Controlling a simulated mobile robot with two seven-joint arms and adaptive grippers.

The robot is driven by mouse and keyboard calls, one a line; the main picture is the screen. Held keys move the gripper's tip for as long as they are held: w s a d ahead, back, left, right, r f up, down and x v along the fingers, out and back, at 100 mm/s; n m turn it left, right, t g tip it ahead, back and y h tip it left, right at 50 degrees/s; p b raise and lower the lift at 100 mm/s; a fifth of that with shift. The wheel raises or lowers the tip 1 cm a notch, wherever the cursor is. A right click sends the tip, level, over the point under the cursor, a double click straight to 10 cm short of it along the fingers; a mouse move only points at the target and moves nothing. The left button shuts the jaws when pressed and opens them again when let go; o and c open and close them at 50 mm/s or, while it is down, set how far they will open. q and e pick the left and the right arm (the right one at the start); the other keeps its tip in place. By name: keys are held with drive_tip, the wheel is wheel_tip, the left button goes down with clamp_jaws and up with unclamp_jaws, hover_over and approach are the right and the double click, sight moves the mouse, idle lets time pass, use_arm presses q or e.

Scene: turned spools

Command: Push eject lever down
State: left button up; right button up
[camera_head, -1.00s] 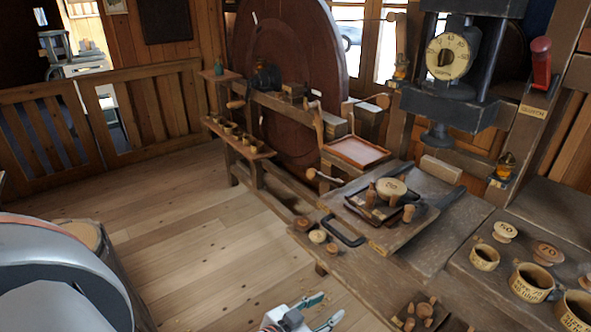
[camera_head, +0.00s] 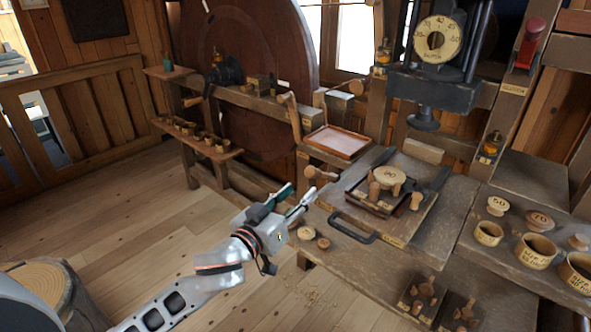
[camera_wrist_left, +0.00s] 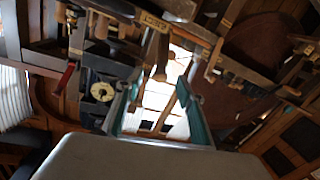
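A short lever with a round wooden knob (camera_head: 310,172) on a pale metal rod sticks out left of the press bed in the head view. A second knobbed lever (camera_head: 356,87) stands higher, behind the reddish tray. My right gripper is out of view.
A dark press with a round dial (camera_head: 438,39) stands over the bed plate (camera_head: 453,215). A red handle (camera_head: 530,45) is at the right. A black loop handle (camera_head: 352,229) and small wooden discs lie near my gripper. Labelled cups (camera_head: 537,251) stand at right.

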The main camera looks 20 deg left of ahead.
sight(309, 173)
use_arm(q)
drive_tip(key=w, duration=0.2)
drive_tip(key=w+r, duration=0.1)
drive_tip(key=w, duration=0.2)
drive_tip(key=w+r, duration=0.1)
drive_tip(key=w, duration=0.2)
drive_tip(key=shift+d, duration=0.35)
clamp_jaws()
